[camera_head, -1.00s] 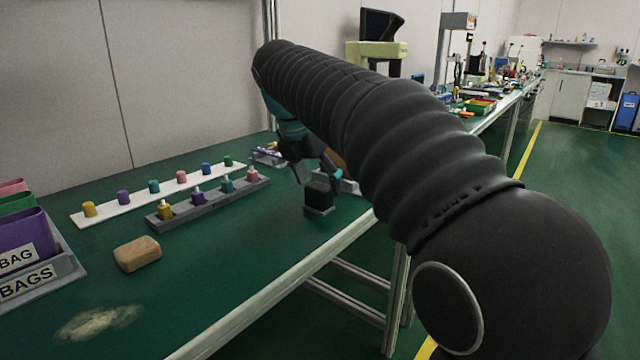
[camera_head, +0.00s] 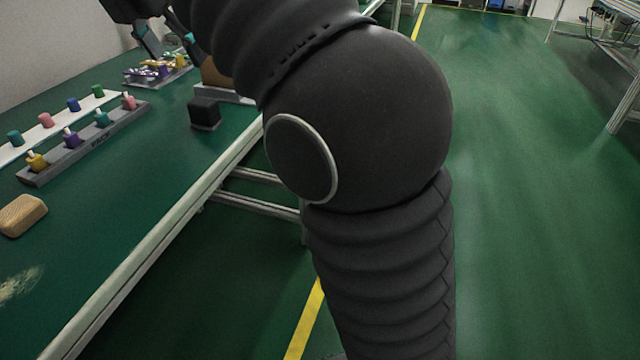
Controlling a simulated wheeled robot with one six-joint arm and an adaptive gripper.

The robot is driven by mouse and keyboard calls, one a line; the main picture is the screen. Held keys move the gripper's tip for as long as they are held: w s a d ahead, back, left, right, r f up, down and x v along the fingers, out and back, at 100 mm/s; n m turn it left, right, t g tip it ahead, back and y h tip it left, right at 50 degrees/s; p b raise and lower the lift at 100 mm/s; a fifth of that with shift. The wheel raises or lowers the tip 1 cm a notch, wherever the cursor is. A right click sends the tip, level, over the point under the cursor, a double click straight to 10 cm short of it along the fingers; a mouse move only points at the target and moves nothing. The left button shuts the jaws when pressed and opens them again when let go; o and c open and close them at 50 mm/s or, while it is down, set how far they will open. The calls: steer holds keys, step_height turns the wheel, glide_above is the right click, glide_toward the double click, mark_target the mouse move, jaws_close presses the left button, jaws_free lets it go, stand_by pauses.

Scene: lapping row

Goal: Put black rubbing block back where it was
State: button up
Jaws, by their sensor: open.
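The black rubbing block (camera_head: 204,113) stands on the green table, near its front edge, just right of the grey rack of small bottles. It looks like a dark cube on a thin base. My gripper (camera_head: 168,48) is at the upper left, partly cut off by the top edge of the picture. It is open and empty, above and to the left of the block, apart from it. My own arm hides part of the table to the right of the block.
A grey rack (camera_head: 35,177) holds several coloured bottles beside a white strip (camera_head: 12,155) of coloured caps. A tan block (camera_head: 22,215) and a pale dusty patch (camera_head: 18,284) lie at the left. A tray of small purple and yellow parts (camera_head: 160,70) stands behind.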

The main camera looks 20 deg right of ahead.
steer(key=s+d+f+m+y, duration=0.2)
steer(key=s+d+f+m, duration=0.6)
steer(key=s+d+m, duration=0.45)
steer(key=s+d+f+m+t, duration=0.1)
steer(key=s+d+f+m, duration=0.2)
steer(key=s+f+m, duration=0.3)
steer(key=s+d+f+m+t, duration=0.1)
steer(key=s+d+f+m, duration=0.2)
steer(key=s+f+m, duration=0.3)
step_height(320, 180, down, 4)
steer(key=m, duration=0.3)
steer(key=shift+y, duration=0.4)
steer(key=shift+d+r, duration=0.1)
